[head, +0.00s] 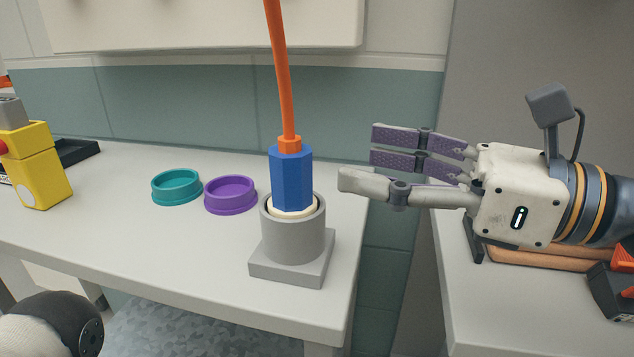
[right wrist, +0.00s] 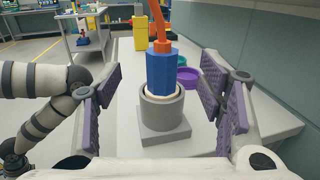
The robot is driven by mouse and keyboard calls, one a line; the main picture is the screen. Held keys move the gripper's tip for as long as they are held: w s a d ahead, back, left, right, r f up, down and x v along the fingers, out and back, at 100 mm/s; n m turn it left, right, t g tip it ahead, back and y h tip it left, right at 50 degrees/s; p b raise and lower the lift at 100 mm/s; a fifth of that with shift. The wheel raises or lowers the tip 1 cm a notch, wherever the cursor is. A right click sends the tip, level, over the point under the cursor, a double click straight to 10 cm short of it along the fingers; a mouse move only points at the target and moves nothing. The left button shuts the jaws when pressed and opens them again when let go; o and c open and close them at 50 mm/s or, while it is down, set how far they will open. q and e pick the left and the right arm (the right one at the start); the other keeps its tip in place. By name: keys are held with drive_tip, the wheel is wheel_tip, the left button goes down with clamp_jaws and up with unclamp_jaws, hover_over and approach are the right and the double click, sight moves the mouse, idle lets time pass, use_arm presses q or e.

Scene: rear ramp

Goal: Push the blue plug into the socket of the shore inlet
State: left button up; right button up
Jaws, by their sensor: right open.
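The blue plug (head: 291,180) stands upright in the grey round socket of the shore inlet (head: 294,238), with an orange cable rising from its top. A pale ring shows between the plug's base and the socket rim. How deep the plug sits is hidden inside the socket. My right gripper (head: 358,160) is open and empty, to the right of the plug and apart from it. In the right wrist view the plug (right wrist: 159,72) and the inlet (right wrist: 162,112) show between the spread fingers (right wrist: 158,100). My left gripper is not in view.
A teal ring (head: 177,187) and a purple ring (head: 230,195) lie left of the inlet on the white counter (head: 120,230). A yellow object (head: 40,170) stands at the far left. A gap separates this counter from another surface (head: 500,310) at the right.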

sight(310, 151)
drive_tip(key=x, duration=1)
drive_tip(key=shift+w+f, duration=0.2)
clamp_jaws()
